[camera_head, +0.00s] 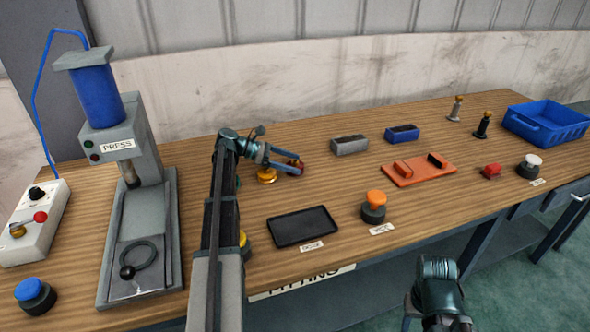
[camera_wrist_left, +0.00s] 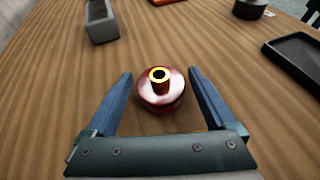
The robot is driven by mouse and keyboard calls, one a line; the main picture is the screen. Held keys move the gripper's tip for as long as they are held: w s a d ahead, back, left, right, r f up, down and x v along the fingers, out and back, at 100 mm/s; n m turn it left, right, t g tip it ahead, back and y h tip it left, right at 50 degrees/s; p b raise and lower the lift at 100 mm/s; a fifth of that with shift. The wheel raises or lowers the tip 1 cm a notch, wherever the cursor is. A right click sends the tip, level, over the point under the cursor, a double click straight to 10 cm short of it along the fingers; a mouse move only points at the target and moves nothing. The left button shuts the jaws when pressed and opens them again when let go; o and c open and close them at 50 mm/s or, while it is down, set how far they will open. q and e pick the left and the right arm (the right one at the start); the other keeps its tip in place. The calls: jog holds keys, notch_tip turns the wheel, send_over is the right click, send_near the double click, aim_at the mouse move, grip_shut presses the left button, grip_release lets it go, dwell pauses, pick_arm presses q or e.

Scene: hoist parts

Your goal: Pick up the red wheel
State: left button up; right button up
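The red wheel (camera_wrist_left: 160,92) lies on the wooden table, its brass hub pointing up, in the left wrist view. In the head view it is a small red patch (camera_head: 298,164), partly hidden by my fingers. My left gripper (camera_head: 288,162) is open; its blue fingers reach along either side of the wheel, with gaps visible on both sides in the left wrist view (camera_wrist_left: 160,80). My right arm's end (camera_head: 437,290) is in front of the table at the lower right, its fingertips not clearly visible.
A brass part (camera_head: 266,176) stands close beside my left gripper. A black tray (camera_head: 302,227) and an orange button (camera_head: 375,200) are nearer the front edge. A grey block (camera_head: 349,145) lies behind. The press (camera_head: 140,230) stands left; a blue bin (camera_head: 548,122) is far right.

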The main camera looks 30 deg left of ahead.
aim_at(291, 165)
pick_arm(q)
grip_shut()
jog(key=shift+r, duration=0.1)
dwell(0.4)
jog(key=shift+r+p, duration=0.9)
jog(key=shift+p, duration=0.15)
notch_tip(291, 165, up, 2)
jog(key=shift+p, duration=0.95)
jog(key=s, duration=0.5)
jog(key=s+d, duration=0.1)
jog(key=s, duration=0.4)
jog(key=s+r+p, duration=0.1)
jog(key=s, duration=0.5)
jog(key=shift+d, duration=0.2)
